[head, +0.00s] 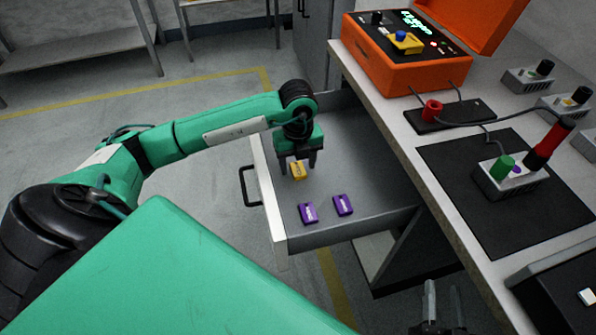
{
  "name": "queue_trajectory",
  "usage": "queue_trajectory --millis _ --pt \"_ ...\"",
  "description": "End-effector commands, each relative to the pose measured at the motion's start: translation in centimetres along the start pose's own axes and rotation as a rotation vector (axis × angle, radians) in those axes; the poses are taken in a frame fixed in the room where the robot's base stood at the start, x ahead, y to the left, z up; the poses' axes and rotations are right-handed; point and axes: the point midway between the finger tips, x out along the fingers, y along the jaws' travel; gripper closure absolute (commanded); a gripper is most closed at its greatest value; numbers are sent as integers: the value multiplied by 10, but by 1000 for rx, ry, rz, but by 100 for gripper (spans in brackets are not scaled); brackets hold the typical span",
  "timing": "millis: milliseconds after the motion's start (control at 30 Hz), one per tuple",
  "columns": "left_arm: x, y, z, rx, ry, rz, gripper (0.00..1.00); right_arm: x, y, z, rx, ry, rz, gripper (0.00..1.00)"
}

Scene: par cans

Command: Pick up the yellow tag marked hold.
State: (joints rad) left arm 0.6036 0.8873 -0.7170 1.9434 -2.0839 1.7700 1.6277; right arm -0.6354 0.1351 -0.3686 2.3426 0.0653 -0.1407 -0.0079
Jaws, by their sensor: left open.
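A small yellow tag (298,171) lies on the floor of the open drawer (340,150), near its front panel. Its marking is too small to read. My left gripper (298,166) points down right over this tag, with its fingers apart. One finger stands at each side of the tag in the picture; I cannot tell whether they touch it. Another yellow piece (406,43) with a blue knob is on the orange case (390,68). Part of what looks like my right gripper (443,315) shows at the bottom edge, mostly cut off.
Two purple tags (308,213) (343,205) lie in the drawer nearer to me. The drawer's walls surround the tags. The worktop (400,135) to the right holds the orange case, a black mat (450,165), and small boxes with red and green parts.

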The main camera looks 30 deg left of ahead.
Motion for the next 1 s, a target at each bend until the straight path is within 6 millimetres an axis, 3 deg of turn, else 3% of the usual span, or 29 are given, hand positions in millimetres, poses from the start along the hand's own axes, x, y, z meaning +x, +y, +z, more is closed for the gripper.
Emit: queue_trajectory --millis 333,567,1000 --pt "7 0 0 0 0 -1 46 2 2 -9 -6 42 2 64" --pt "7 0 0 0 0 -1 91 2 2 -9 -6 42 1 64" --pt "-2 0 0 0 -1 -2 92 2 1 -8 -3 23 0 64"
